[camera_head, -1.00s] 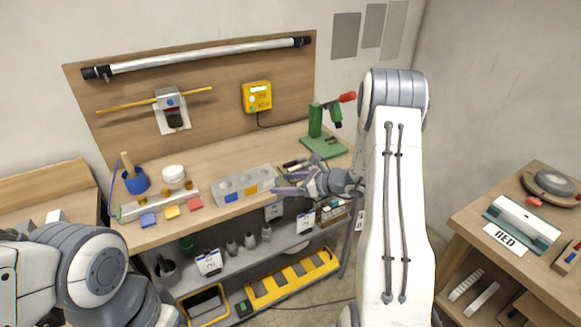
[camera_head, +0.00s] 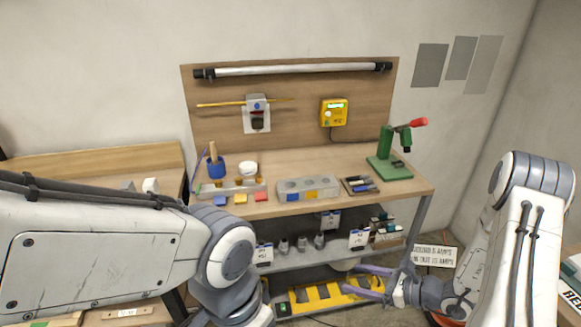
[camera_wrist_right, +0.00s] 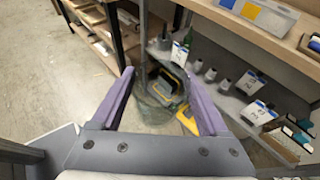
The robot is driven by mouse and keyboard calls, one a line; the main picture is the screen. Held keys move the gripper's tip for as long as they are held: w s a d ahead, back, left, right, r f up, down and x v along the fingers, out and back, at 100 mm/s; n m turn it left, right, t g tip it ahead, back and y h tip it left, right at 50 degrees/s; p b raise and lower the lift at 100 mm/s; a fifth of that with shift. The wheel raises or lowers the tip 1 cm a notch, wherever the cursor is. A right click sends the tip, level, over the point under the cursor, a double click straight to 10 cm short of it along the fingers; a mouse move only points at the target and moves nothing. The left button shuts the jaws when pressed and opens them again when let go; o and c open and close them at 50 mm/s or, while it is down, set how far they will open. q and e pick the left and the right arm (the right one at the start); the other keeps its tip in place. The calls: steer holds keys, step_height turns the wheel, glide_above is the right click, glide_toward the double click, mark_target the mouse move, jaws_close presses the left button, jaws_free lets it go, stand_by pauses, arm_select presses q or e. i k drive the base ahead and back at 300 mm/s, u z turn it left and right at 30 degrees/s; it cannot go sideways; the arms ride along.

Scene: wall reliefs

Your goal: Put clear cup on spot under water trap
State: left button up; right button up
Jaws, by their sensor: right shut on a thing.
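The water trap (camera_head: 257,118) is a pale wall unit with a dark bowl, fixed to the wooden back board above the bench. My right gripper (camera_head: 352,277) is in front of the lower shelves, below bench height. In the right wrist view, its purple fingers (camera_wrist_right: 134,88) are shut on the clear cup (camera_wrist_right: 155,112), a faint see-through round shape. Shelf things show through the cup. In the head view I cannot make the cup out clearly. No marked spot under the trap can be told for sure. My left arm crosses the lower left; its gripper is out of view.

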mark_target(260, 156)
steer(key=z, duration=0.45)
steer(key=k, duration=1)
steer(key=u, duration=0.3)
steer(key=i, duration=0.6)
steer(key=u, duration=1.05)
steer(key=i, duration=1.1)
steer(key=z, duration=0.15)
